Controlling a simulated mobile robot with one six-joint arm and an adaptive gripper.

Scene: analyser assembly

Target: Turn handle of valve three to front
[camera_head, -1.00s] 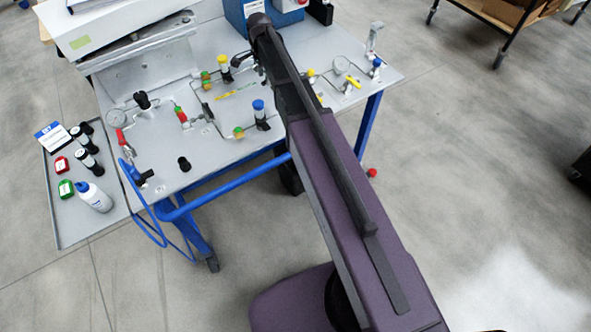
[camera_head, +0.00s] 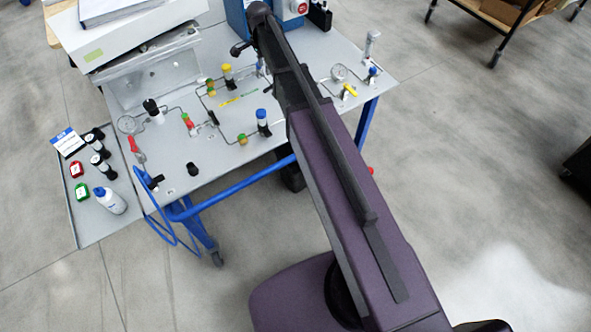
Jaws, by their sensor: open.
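The panel on the cart carries several small valves; I cannot read which is number three. A valve with a red handle (camera_head: 135,146) is at the left front. A valve with a yellow handle (camera_head: 349,90) is at the right, beside my arm. My gripper (camera_head: 240,48) shows only in part, as a dark shape at the far end of my arm, above the back of the panel. It is open, touching no handle that I can see. My arm hides the panel's middle right.
A white box (camera_head: 130,40) stands at the back left, a blue unit (camera_head: 236,15) at the back. A blue rail (camera_head: 235,183) runs along the front.

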